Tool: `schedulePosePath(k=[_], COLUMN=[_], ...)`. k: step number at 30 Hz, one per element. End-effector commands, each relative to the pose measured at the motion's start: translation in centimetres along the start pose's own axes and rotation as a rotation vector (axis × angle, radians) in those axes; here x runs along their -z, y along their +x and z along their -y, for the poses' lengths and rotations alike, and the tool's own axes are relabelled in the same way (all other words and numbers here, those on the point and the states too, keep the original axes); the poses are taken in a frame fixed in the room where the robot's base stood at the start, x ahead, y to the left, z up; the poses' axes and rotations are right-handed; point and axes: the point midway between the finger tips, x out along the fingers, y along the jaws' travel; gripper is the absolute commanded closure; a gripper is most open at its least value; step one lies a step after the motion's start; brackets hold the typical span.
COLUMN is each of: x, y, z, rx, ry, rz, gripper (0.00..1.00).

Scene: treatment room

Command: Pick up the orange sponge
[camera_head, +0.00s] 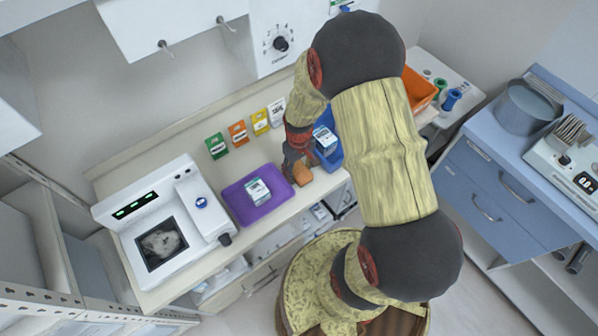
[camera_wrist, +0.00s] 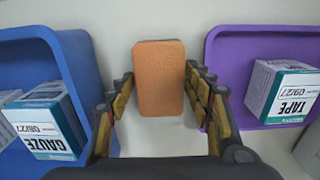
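The orange sponge (camera_wrist: 158,78) lies flat on the pale counter, in the wrist view between the two fingers of my gripper (camera_wrist: 158,88). The fingers are open, one on each side of the sponge, with a small gap at the left finger and the right finger very close to its edge. Whether either finger touches it I cannot tell. In the head view the sponge (camera_head: 302,175) shows beside my gripper (camera_head: 294,165), whose fingers are partly hidden by the wrist.
A blue bin (camera_wrist: 75,45) with gauze boxes (camera_wrist: 48,120) and a purple tray (camera_wrist: 228,50) with a tape box (camera_wrist: 283,92) flank the sponge closely. In the head view, a white device (camera_head: 165,225) stands left of the purple tray (camera_head: 238,208).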

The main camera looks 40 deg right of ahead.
Motion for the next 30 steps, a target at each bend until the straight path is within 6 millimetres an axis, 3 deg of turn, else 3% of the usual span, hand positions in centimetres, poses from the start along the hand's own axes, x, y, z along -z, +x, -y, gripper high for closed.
schedulePosePath(k=[8, 19, 26, 30], x=[0.0, 0.1, 0.1, -2.0], y=[0.0, -0.6, -3.5, -6.1], z=[0.0, 0.0, -0.1, 1.1], rx=[0.0, -0.001, -0.002, -0.002], ry=[0.0, 0.0, -0.001, -0.002], rz=[0.0, -0.001, -0.001, -0.002], gripper=[0.65, 0.66, 0.66, 0.66])
